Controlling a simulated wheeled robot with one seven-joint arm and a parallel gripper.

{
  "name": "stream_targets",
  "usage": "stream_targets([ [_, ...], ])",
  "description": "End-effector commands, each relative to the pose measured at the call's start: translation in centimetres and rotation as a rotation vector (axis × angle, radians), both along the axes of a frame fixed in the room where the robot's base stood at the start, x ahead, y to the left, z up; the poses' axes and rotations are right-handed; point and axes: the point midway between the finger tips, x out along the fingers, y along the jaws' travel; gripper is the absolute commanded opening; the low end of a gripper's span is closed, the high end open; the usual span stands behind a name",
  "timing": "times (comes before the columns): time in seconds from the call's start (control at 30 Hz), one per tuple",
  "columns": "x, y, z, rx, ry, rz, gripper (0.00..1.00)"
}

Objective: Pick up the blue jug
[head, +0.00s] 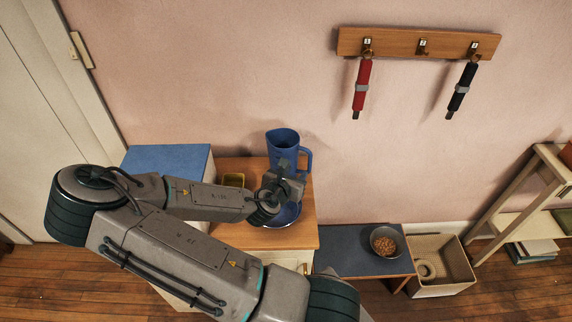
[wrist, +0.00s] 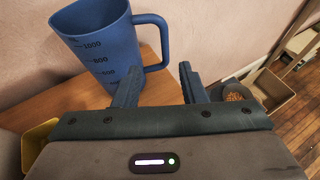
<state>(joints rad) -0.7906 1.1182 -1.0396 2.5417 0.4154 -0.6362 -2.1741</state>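In the wrist view my gripper (wrist: 160,70) is open, with a wide gap between the fingers and nothing held. I cannot tell whether the handle lies between the fingers.
A lower dark bench (head: 345,255) with a filled bowl (head: 386,241) stands right. A peg rack (head: 418,44) hangs above.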

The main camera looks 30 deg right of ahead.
Motion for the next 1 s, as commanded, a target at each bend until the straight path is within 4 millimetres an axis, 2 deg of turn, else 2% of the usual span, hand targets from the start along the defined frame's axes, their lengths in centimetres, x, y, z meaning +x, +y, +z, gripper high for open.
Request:
stream_targets([
  [0.03,0.1,-0.3,-0.7,0.003,-0.003,-0.002,0.38],
  [0.23,0.8,-1.8,-0.8,0.0,0.0,-0.004,0.38],
  [0.5,2.5,-4.5,-2.0,0.001,0.001,-0.004,0.38],
  [0.87,3.4,-6.0,-2.8,0.002,0.0,-0.004,0.38],
  [1.0,3.8,-7.3,-3.4,0.002,0.0,-0.006,0.38],
])
